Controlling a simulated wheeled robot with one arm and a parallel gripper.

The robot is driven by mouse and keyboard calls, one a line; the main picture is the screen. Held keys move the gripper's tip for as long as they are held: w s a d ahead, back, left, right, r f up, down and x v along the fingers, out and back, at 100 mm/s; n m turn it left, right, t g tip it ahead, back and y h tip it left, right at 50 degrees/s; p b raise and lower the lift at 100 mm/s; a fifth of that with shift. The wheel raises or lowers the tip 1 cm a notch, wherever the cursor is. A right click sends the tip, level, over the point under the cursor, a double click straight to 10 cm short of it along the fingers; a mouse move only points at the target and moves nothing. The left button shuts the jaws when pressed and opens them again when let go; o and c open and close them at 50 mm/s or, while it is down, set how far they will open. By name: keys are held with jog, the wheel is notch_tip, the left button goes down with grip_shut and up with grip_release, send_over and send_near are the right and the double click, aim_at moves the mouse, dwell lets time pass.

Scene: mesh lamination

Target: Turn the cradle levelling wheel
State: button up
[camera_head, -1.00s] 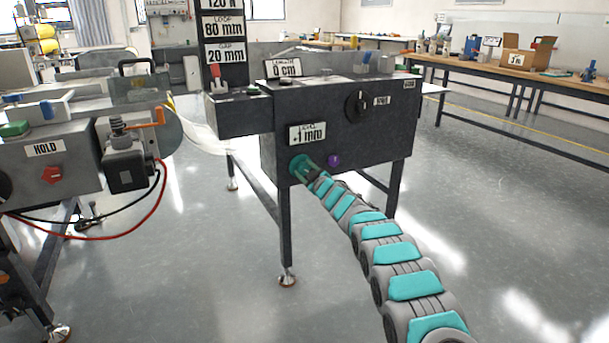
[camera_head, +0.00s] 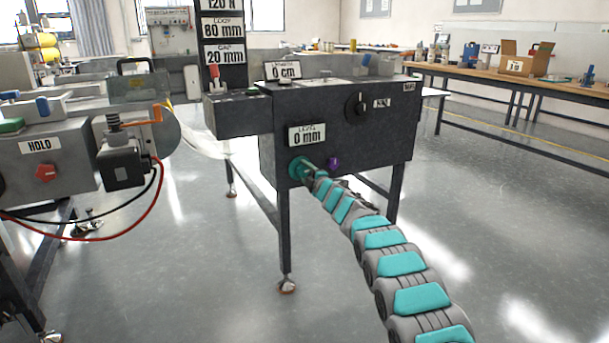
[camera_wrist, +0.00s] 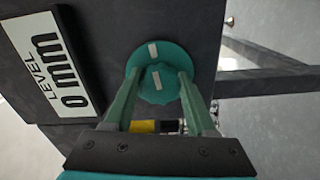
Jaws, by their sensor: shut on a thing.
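The cradle levelling wheel is a small teal-green knob (camera_head: 299,168) low on the left of the dark cabinet's front. In the wrist view the wheel (camera_wrist: 157,92) shows a white mark on its hub and another on the disc behind it, nearly in line. My gripper (camera_wrist: 156,85) is shut on the wheel, one finger on each side. In the head view my gripper (camera_head: 308,170) reaches it from the lower right. The level display (camera_head: 307,135) above the wheel reads 0 mm; it also shows sideways in the wrist view (camera_wrist: 48,70).
A purple button (camera_head: 333,164) sits just right of the wheel. A black rotary knob (camera_head: 357,105) is higher on the cabinet (camera_head: 400,130). A grey HOLD unit (camera_head: 75,160) with cables stands at the left. The floor around the cabinet legs is open.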

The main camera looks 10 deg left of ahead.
dwell(0.3)
jog(key=o, duration=1.4)
jog(key=shift+c, duration=0.2)
